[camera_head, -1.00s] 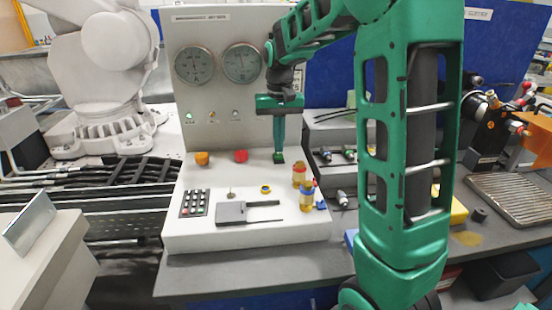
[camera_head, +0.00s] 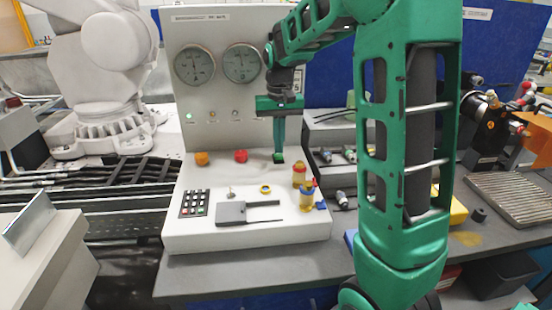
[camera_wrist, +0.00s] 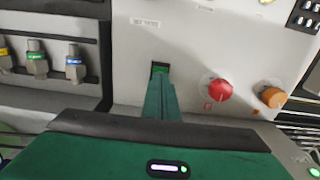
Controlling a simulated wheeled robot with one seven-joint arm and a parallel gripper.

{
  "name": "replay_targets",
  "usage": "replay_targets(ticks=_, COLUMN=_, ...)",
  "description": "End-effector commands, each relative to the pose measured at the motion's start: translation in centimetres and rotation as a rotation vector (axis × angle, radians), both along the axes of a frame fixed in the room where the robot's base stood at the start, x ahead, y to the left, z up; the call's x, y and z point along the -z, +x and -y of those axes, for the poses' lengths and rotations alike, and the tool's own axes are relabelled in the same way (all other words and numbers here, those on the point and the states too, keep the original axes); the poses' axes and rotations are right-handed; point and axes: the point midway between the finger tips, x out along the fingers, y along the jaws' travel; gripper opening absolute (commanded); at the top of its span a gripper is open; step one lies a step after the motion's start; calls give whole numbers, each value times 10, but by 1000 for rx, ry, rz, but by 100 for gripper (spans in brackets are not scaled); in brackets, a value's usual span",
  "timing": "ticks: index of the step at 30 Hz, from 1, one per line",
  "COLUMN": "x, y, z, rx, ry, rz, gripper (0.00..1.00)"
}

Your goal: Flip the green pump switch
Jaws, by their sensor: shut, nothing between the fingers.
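The green pump switch (camera_head: 278,157) is a small green rocker in a dark frame on the white console (camera_head: 190,232), right of the red knob. In the wrist view the green switch (camera_wrist: 160,69) shows just beyond the fingertips. My gripper (camera_head: 279,148) points down with its fingers together and empty, its tips at the switch. In the wrist view the closed fingers (camera_wrist: 160,88) cover part of the switch's near edge. I cannot tell whether they touch it.
A red knob (camera_head: 241,156) and an orange knob (camera_head: 202,158) stand left of the switch. Two gauges are on the upright panel (camera_head: 218,100) behind. Yellow bottles (camera_head: 300,175) stand at the console's right. A grey unit with fittings (camera_head: 335,150) stands close on the right.

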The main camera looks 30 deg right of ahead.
Motion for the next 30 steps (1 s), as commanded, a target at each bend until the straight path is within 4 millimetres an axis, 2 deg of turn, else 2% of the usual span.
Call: replay_targets(ticks=30, x=13, y=0, z=0, rx=0, ry=0, rz=0, gripper=0)
